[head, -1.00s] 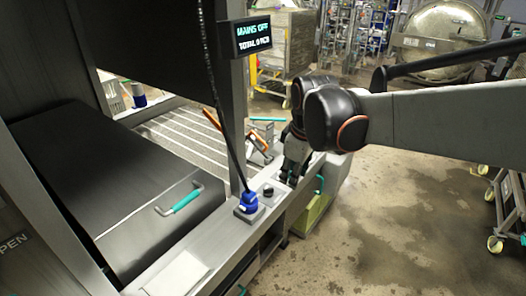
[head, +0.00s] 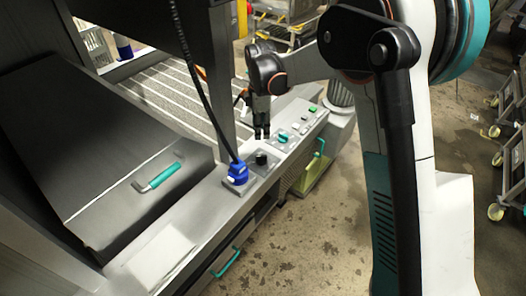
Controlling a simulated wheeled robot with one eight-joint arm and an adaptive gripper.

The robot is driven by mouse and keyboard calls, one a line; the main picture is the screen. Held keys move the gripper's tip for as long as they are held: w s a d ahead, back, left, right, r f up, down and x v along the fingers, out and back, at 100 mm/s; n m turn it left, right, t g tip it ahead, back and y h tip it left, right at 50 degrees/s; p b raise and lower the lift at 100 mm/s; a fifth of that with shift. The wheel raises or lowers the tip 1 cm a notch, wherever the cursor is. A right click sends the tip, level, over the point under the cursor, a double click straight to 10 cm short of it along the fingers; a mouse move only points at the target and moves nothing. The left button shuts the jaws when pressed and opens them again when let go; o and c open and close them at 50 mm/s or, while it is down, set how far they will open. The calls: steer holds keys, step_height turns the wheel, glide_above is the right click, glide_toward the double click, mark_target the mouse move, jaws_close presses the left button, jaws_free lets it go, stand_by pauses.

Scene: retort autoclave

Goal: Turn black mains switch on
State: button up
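The black mains switch (head: 262,158) is a small dark knob on a square plate on the long grey ledge. The blue plug (head: 237,172) with its black cable sits just left of it. My gripper (head: 262,134) points down above the ledge, just behind the switch in the picture. Its two dark fingers show a narrow gap between them, with nothing held there. Fingertips and knob look apart. The knob's exact turn is too small to read.
A teal knob (head: 282,138) and several small buttons lie right of the switch along the ledge. A dark lid with a teal handle (head: 163,176) fills the left. A dark upright post stands close left of my gripper. Open floor lies at front right.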

mark_target(261, 156)
step_height(261, 156, down, 13)
steer(key=b, duration=0.3)
steer(key=shift+b, duration=0.3)
steer(key=shift+c, duration=0.6)
jaws_close()
